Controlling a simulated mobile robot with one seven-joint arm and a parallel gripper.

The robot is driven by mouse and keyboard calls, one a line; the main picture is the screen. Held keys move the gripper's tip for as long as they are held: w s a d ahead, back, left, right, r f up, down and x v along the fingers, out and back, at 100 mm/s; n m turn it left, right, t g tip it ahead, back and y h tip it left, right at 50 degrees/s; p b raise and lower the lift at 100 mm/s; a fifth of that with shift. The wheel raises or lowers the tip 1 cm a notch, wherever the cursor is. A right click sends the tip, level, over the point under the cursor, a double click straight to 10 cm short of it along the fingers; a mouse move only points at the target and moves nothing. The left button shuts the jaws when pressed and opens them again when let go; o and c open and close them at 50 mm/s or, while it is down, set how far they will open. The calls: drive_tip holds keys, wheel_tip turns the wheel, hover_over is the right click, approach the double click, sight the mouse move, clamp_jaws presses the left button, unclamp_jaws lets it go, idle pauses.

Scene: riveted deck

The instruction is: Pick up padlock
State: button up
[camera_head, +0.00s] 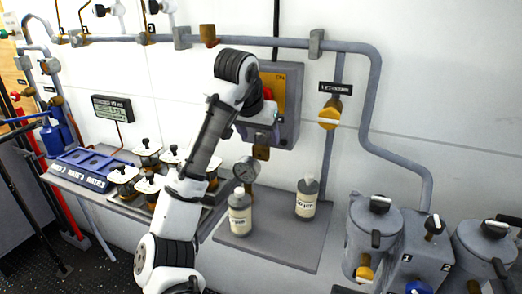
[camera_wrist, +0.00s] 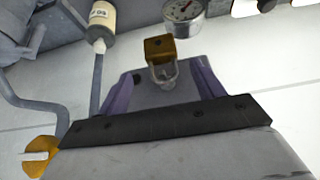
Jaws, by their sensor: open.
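The padlock (camera_head: 261,152) is small and brass-brown. In the head view it hangs below the grey wall box, just above the gauge. The wrist view is turned upside down and shows its brass body (camera_wrist: 159,47) and pale shackle, which meets a grey bracket (camera_wrist: 150,92) on the box. My gripper (camera_head: 262,117) is in front of the box's lower part, a little above the padlock and apart from it.
The grey box (camera_head: 289,125) has a yellow panel. A round gauge (camera_head: 246,169) is close below the padlock. Two labelled bottles (camera_head: 307,200) stand on a grey shelf (camera_head: 270,247). A yellow valve knob (camera_head: 330,115) is to the right. Lidded jars stand left, behind my arm.

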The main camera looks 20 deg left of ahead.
sight(260, 146)
drive_tip(key=shift+s+p+x, duration=0.15)
drive_tip(key=shift+p+x, duration=0.2)
drive_tip(key=shift+x, duration=0.8)
drive_tip(key=shift+s+p+x, duration=0.15)
drive_tip(key=shift+p+x, duration=0.15)
drive_tip(key=shift+x, duration=0.9)
drive_tip(key=shift+a+f, duration=0.1)
drive_tip(key=shift+a, duration=0.1)
drive_tip(key=c, duration=1.1)
